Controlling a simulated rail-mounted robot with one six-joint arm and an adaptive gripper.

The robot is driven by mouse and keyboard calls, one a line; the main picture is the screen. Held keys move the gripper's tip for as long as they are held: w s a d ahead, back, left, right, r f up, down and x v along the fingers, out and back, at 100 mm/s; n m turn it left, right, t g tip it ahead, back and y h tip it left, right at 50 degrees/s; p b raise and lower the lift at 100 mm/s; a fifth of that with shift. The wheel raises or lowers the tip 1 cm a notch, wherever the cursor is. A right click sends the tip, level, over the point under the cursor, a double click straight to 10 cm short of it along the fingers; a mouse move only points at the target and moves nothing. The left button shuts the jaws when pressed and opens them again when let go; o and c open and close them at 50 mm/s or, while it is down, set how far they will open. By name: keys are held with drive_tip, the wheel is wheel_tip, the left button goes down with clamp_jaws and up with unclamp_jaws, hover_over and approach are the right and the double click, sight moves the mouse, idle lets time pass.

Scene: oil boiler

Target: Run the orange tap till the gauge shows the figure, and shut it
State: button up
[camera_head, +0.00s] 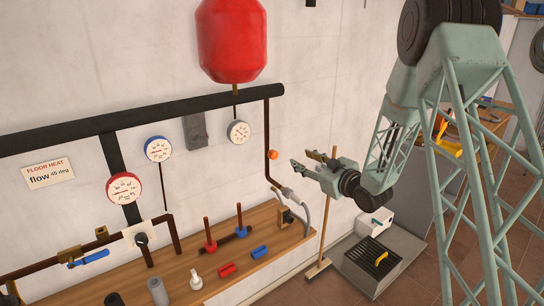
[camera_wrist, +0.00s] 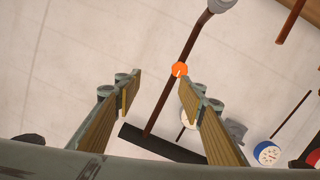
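The orange tap (camera_head: 273,154) is a small round knob on the thin brown vertical pipe (camera_head: 267,130) against the wall. In the wrist view the tap (camera_wrist: 180,69) shows at the tip of the right-hand finger, with a small pale mark on it; contact cannot be told. My gripper (camera_head: 301,160) is open and empty, just right of the tap in the head view. Its two wood-coloured fingers (camera_wrist: 160,80) stand apart in the wrist view. A small white gauge (camera_head: 238,132) hangs left of the tap; its needle is too small to read.
A blue-rimmed gauge (camera_head: 158,149) and a red-rimmed gauge (camera_head: 124,188) hang further left, near a sign (camera_head: 49,173) reading "FLOOR HEAT flow 45 deg". A red tank (camera_head: 231,40) is above. A wooden bench (camera_head: 208,265) with fittings lies below. A broom (camera_head: 326,210) leans nearby.

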sight(275, 157)
drive_tip(key=shift+s+a+f+n+y, duration=0.25)
drive_tip(key=shift+a+f+y, duration=0.3)
drive_tip(key=shift+a+f, duration=0.35)
drive_tip(key=shift+s+a+f+n+y, duration=0.2)
drive_tip(key=shift+a+f+y, duration=0.35)
drive_tip(key=shift+a+f, duration=0.3)
drive_tip(key=shift+d+f, duration=0.1)
drive_tip(key=shift+p+x, duration=0.85)
drive_tip(key=shift+x, duration=6)
drive_tip(key=shift+c, duration=0.3)
drive_tip(key=c, duration=0.8)
